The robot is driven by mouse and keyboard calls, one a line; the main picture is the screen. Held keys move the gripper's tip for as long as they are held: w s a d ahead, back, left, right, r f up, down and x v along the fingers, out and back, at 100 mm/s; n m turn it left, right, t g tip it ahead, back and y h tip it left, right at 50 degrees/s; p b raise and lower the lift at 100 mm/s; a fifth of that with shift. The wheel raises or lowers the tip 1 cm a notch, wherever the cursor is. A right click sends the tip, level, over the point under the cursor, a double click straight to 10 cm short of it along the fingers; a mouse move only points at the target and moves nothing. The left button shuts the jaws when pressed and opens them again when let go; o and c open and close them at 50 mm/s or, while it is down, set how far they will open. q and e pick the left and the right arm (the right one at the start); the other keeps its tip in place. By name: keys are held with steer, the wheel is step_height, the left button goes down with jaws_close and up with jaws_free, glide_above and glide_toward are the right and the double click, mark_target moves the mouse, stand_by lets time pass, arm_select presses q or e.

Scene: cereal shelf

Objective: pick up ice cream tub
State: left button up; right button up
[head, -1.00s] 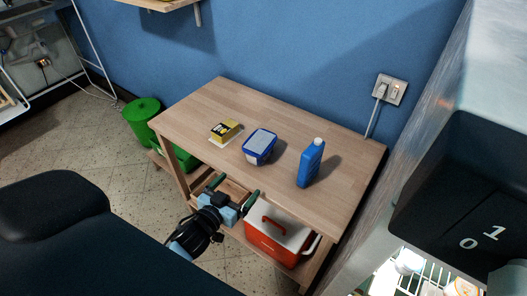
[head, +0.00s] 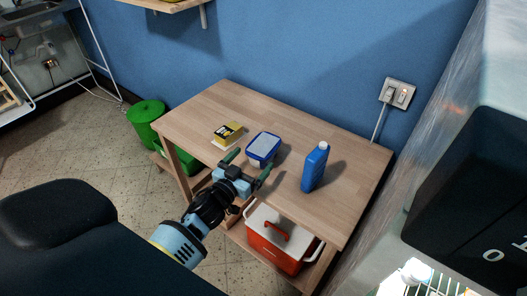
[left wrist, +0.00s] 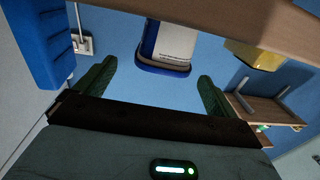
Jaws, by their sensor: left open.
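The ice cream tub (head: 264,146), white with a blue-rimmed lid, stands on the wooden table between a yellow-and-black pack and a blue bottle. In the left wrist view the tub (left wrist: 172,42) shows upside down, ahead of and between my fingers. My left gripper (head: 248,165) is at the front edge of the table, just short of the tub. Its green fingers (left wrist: 156,75) are spread apart with nothing between them. My right gripper is not in view.
The blue bottle (head: 315,167) stands right of the tub, and the yellow-and-black pack (head: 227,134) lies to its left. A red-and-white cooler (head: 277,240) sits on the lower shelf. The table's right end is clear. A green bin (head: 146,120) stands left of the table.

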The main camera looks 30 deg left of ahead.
mark_target(258, 151)
arm_select(q)
steer(key=w, duration=0.5)
steer(key=shift+a+f, duration=0.1)
steer(key=shift+f, duration=0.2)
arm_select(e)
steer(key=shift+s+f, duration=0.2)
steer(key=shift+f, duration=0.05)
arm_select(q)
steer(key=c, duration=1)
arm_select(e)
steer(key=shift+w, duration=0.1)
arm_select(q)
steer(key=shift+r, duration=0.2)
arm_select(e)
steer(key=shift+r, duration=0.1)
arm_select(q)
step_height(258, 151, up, 4)
steer(key=shift+p, duration=0.6)
steer(key=shift+s+a+r, duration=0.1)
steer(key=shift+s+r, duration=0.05)
steer(key=shift+s, duration=2.55)
steer(key=shift+s+a+r, duration=0.1)
steer(key=shift+s, duration=2.6)
steer(key=shift+s+a+r, duration=0.1)
steer(key=shift+s+r, duration=0.05)
steer(key=shift+s, duration=2.55)
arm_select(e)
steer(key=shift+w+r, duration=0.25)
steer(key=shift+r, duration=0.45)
